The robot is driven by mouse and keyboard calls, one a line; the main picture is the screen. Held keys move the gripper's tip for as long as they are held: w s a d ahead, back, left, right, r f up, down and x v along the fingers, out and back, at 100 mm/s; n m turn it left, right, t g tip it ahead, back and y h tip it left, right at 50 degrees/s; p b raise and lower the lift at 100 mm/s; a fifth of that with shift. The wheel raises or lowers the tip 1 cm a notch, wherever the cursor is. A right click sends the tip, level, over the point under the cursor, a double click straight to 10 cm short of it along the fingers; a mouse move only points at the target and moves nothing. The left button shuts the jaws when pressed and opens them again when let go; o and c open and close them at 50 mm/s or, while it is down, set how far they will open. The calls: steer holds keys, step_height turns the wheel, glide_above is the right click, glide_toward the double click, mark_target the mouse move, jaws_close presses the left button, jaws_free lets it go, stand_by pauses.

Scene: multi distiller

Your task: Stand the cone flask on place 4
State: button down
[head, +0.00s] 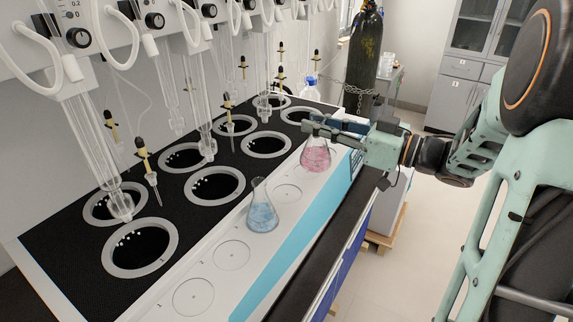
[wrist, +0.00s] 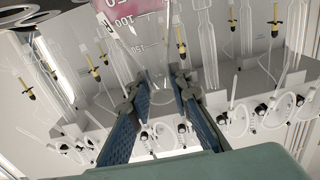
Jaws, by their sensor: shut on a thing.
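A cone flask with pink liquid (head: 315,157) is held upright by its neck at the far right of the white ledge. In the wrist view its pink body with volume marks (wrist: 130,22) shows at the top. My gripper (head: 316,127) comes in from the right and is shut on the neck; in the wrist view its two fingers (wrist: 155,82) close in on the glass. I cannot tell whether the flask's base touches the ledge. An empty marked circle (head: 287,193) lies just nearer than the pink flask; its number is not readable.
A second cone flask with blue liquid (head: 262,214) stands on the ledge nearer the camera, close to the empty circle. Two more empty circles (head: 233,255) lie at the near end. Ringed black wells (head: 215,186) and hanging glassware (head: 203,125) stand to the left. A blue-capped bottle (head: 310,84) is behind.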

steer(key=w+a+f+b, duration=0.1)
steer(key=a+f, duration=0.5)
steer(key=f, duration=0.3)
steer(key=shift+w+a+f, duration=0.2)
steer(key=shift+a+f, duration=0.05)
steer(key=shift+f, duration=0.1)
steer(key=shift+f, duration=0.1)
steer(key=shift+f+b, duration=0.15)
steer(key=shift+b, duration=0.2)
steer(key=c, duration=1.8)
jaws_free()
steer(key=shift+o, duration=0.2)
